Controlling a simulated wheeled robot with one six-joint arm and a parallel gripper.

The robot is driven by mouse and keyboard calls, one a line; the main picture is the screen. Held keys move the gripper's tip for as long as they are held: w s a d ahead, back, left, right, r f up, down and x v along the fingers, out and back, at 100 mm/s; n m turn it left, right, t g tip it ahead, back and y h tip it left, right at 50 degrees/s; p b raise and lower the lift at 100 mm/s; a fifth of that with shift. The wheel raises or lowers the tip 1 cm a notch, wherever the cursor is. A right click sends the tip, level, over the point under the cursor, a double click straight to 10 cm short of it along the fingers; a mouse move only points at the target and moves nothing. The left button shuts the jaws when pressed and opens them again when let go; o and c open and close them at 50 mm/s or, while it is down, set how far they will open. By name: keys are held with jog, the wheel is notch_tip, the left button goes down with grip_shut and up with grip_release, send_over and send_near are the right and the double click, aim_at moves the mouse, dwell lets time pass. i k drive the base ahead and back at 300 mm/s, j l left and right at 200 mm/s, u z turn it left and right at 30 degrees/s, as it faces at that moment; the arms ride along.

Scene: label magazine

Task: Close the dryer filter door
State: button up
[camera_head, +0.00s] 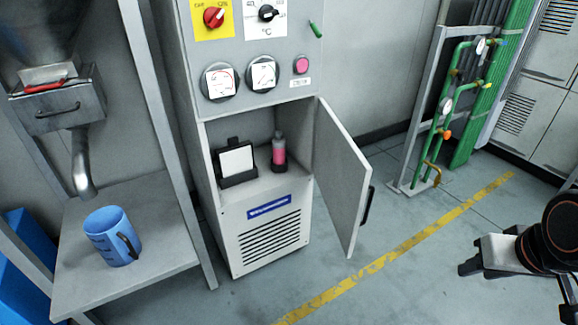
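The grey cabinet (216,240) stands left of centre with dials and knobs on its upper panel. Its door (338,175) is hinged on the right side of the compartment and stands wide open, swung out toward the front right. A black handle (368,205) is on the door's outer right face, near its free edge. My gripper (464,270) is at the far right, well apart from the door and its handle. It shows small and dark, and I cannot tell whether its fingers are apart.
Inside the compartment are a black holder with a white card (237,161) and a bottle of pink liquid (279,152). A blue mug (112,236) sits on a metal shelf at left. Green pipes (460,100) stand behind right. Floor between door and gripper is clear, with a yellow line (400,251).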

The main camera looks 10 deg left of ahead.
aim_at(342, 173)
jog(key=i+l+u, duration=0.2)
jog(key=l+u, duration=0.2)
jog(key=i+l+u, duration=0.15)
jog(key=l+u, duration=0.3)
jog(key=l, duration=0.2)
jog(key=l+u, duration=0.4)
jog(key=l, duration=0.15)
jog(key=l+u, duration=0.45)
jog(key=l, duration=0.15)
jog(key=k+l+u, duration=0.2)
jog(key=k+l, duration=0.2)
jog(key=l, duration=0.15)
jog(key=k+j, duration=0.1)
jog(key=k, duration=0.25)
jog(key=k+u, duration=0.1)
jog(key=k, duration=0.2)
